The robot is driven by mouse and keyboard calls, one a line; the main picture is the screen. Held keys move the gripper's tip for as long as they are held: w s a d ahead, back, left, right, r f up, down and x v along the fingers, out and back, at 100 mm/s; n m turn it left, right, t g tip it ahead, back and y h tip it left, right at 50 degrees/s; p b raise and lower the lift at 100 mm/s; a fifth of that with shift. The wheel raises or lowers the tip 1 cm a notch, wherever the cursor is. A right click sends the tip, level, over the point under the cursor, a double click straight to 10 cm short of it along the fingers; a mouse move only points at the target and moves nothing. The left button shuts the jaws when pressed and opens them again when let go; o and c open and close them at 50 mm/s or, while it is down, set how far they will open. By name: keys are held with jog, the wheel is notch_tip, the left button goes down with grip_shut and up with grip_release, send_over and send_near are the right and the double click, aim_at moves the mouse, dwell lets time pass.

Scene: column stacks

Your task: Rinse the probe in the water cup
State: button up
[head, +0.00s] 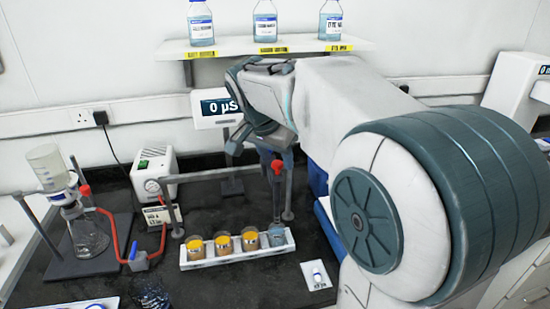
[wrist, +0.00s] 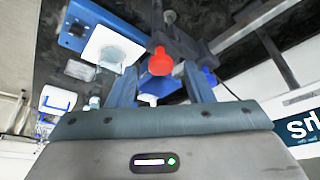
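The probe (head: 278,168) shows a red top and a dark body, upright beside a grey stand post above the right end of the white rack. Its red top also shows in the wrist view (wrist: 160,62). My gripper (wrist: 160,80) is open; its two blue-grey fingers stand apart, with the red top between or just beyond their tips and visible gaps on both sides. In the head view my gripper (head: 262,150) is at the probe's height, pointing down. The water cup appears to be the bluish cup (head: 277,236) at the right end of the rack (head: 238,256).
Several amber cups (head: 222,241) fill the rest of the rack. A flask with a filter funnel (head: 88,236) and red tubing stands left, by a white pump box (head: 155,172). A meter (head: 220,106) reads 0 µS. A bottle shelf (head: 250,46) hangs above. A small white card (head: 316,275) lies front right.

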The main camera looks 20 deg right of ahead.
jog(key=shift+f, duration=0.15)
jog(key=v, duration=1.4)
jog(key=shift+w, duration=0.1)
